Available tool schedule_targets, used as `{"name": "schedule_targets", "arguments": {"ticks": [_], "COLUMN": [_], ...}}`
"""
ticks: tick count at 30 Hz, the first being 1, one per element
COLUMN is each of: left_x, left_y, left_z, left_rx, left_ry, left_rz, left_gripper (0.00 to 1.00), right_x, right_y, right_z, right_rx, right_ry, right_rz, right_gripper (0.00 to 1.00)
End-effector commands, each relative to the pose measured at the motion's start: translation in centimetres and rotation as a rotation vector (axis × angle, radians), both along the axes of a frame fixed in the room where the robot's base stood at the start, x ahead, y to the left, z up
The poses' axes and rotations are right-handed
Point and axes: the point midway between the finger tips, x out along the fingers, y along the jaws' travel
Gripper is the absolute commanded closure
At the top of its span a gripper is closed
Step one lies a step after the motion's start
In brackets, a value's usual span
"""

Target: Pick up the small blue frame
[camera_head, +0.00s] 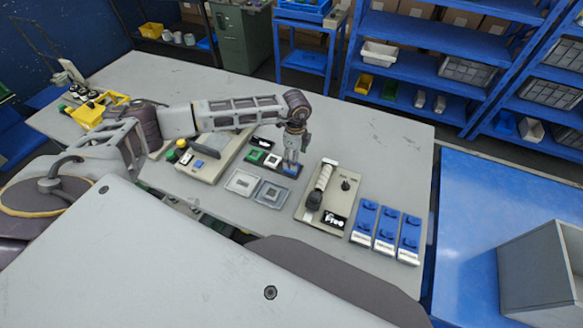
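My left arm reaches in from the left across the table, and its gripper (291,160) points straight down near the middle of the work area. A small blue piece (284,170), which looks like the small blue frame, lies directly under the fingertips and is partly hidden by them. The fingers are too small to tell whether they are open, shut or touching it. Beside it on the left are small green pieces (256,156) and a black one (262,143). My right gripper is not in view.
A larger pale frame (243,183) and a grey-blue frame (272,194) lie in front. A beige board with a roller (320,190) and several blue blocks (386,232) stand to the right. A beige device (212,155) is at left. The table's back right is clear.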

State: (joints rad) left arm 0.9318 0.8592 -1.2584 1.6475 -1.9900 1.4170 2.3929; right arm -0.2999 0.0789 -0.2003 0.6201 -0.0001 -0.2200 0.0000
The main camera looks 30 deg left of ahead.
Motion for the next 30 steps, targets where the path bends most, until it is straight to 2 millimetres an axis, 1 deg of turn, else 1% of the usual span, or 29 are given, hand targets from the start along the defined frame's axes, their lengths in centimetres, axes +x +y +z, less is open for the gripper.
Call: {"name": "schedule_targets", "arguments": {"ticks": [6, 9, 14, 22, 25, 30], "left_x": [0.0, -0.1, -0.3, -0.5, -0.5, -0.4], "left_y": [0.0, 0.0, 0.0, 0.0, 0.0, 0.0], "left_z": [0.0, -0.4, -1.6, -4.6, -5.1, -5.2], "left_rx": [0.000, 0.001, 0.001, 0.001, 0.001, 0.000], "left_ry": [0.000, 0.001, 0.001, 0.002, 0.001, 0.000], "left_rz": [0.000, 0.000, -0.001, -0.001, 0.000, -0.001], "left_gripper": [0.29, 0.29, 0.29, 0.29, 0.29, 0.29], "right_x": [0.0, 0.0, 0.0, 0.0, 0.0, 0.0], "right_y": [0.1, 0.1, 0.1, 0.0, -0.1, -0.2], "right_z": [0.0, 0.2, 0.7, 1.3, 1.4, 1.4], "right_rx": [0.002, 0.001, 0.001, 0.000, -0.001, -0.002], "right_ry": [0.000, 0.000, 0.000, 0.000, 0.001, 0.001], "right_rz": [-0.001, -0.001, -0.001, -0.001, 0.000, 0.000], "right_gripper": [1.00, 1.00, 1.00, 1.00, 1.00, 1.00]}}
